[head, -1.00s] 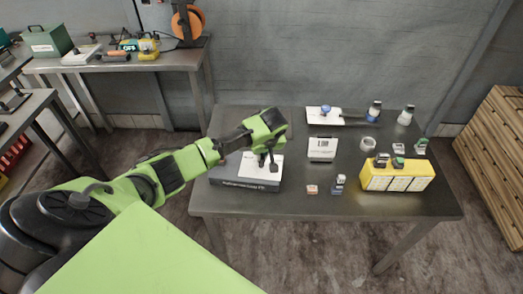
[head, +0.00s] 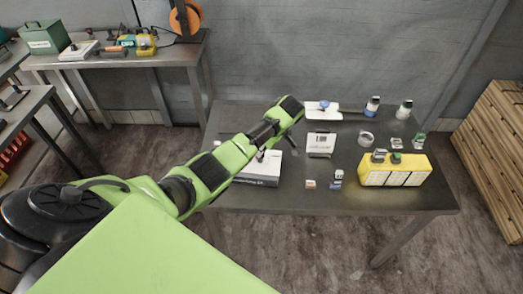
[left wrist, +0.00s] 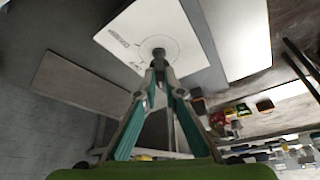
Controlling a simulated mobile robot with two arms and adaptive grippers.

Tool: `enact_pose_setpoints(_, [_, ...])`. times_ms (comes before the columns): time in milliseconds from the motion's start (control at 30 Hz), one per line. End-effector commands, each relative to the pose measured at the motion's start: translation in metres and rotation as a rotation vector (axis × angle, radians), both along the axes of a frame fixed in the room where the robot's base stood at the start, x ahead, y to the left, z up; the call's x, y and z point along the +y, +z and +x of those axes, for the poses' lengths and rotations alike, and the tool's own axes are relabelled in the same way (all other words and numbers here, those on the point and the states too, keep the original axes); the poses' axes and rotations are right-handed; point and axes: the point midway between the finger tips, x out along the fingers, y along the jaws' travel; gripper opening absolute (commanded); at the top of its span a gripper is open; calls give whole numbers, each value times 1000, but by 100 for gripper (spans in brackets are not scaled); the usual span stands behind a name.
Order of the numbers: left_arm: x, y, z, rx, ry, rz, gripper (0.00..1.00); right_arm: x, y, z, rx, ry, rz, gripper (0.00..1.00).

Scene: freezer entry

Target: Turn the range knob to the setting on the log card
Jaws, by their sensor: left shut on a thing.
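The range knob (left wrist: 159,52) is a small dark knob on a white panel (left wrist: 128,30) with a thin dial circle and printed marks, too blurred to read. The panel tops a dark-fronted box (head: 262,181) at the left of the table in the head view. My left gripper (left wrist: 159,66) is shut on the knob, its teal fingers converging there in the left wrist view. In the head view my arm partly hides the box and the knob. My right gripper is out of view.
The metal table (head: 380,204) also holds a yellow box (head: 407,177), several small blocks, a roll of tape (head: 366,138), two bottles and a clipboard (head: 322,112). Wooden slats (head: 495,135) stand to the right. A cluttered bench (head: 150,63) is at back left.

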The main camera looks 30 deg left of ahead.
Motion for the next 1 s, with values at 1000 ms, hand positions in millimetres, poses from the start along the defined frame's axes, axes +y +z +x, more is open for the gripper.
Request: enact_pose_setpoints(1000, [-5,12,1,-4,8,0,26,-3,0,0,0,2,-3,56])
